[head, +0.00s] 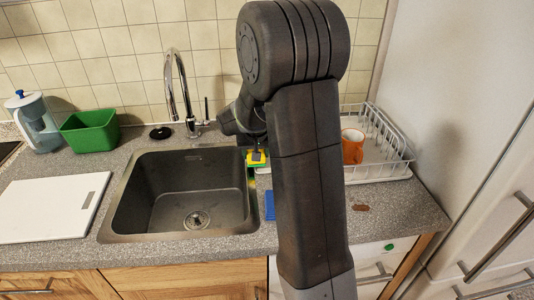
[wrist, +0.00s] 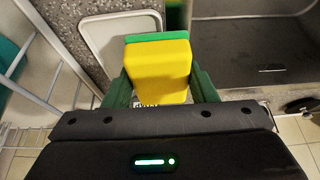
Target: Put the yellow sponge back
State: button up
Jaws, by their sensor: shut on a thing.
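The yellow sponge (wrist: 158,70) has a green layer on its far side in the wrist view. My gripper (wrist: 160,88) is shut on it, with a dark green finger on each side. In the head view the sponge (head: 258,163) shows small at the right rim of the sink, mostly behind my arm. A small white tray (wrist: 95,28) lies on the counter beyond the sponge in the wrist view, partly covered by it. I cannot tell whether the sponge touches the tray.
The dark sink (head: 185,190) is left of my gripper, with a chrome tap (head: 171,85) behind it. A white dish rack (head: 398,150) with an orange mug (head: 352,146) stands right. A blue cloth (head: 269,205) lies near the front. A white board (head: 50,208) and green tub (head: 90,132) are left.

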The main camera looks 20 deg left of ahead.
jog(key=w+d, duration=0.1)
jog(key=w+d+p, duration=0.1)
jog(key=d, duration=0.1)
jog(key=shift+d, duration=0.2)
jog(key=shift+s+f, duration=0.1)
jog(key=shift+f, duration=0.55)
jog(key=shift+a+f, duration=0.15)
jog(key=shift+a, duration=0.1)
jog(key=shift+d+f, duration=0.1)
jog(key=o, duration=0.9)
jog(key=shift+o, duration=0.2)
jog(key=shift+r, duration=0.3)
jog(key=v, duration=1.1)
jog(key=shift+r, duration=0.35)
